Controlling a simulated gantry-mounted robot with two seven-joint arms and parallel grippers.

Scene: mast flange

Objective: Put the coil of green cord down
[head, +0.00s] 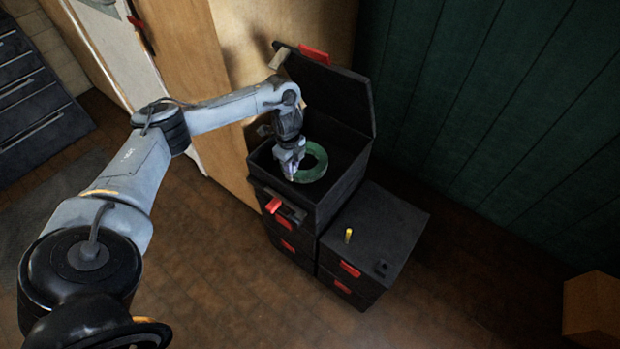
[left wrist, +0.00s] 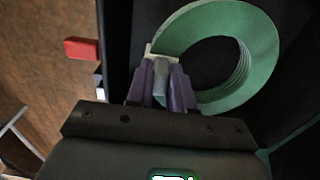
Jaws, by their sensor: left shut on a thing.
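The coil of green cord (head: 322,161) is a flat ring in the open top of a black box (head: 347,188). My left gripper (head: 291,172) reaches down into the box at the coil's left side. In the left wrist view the coil (left wrist: 262,45) lies beyond the purple fingers of my left gripper (left wrist: 162,80). They are closed at its near-left edge, on a pale grey piece by the ring. Whether the coil touches the box floor is hard to tell. My right gripper is out of view.
The box's lid (head: 335,90) stands open behind. A lower black box (head: 385,225) beside it carries a small yellow item (head: 348,235) and a small dark item (head: 381,268). A wooden panel stands left, a green wall right. The brown floor in front is clear.

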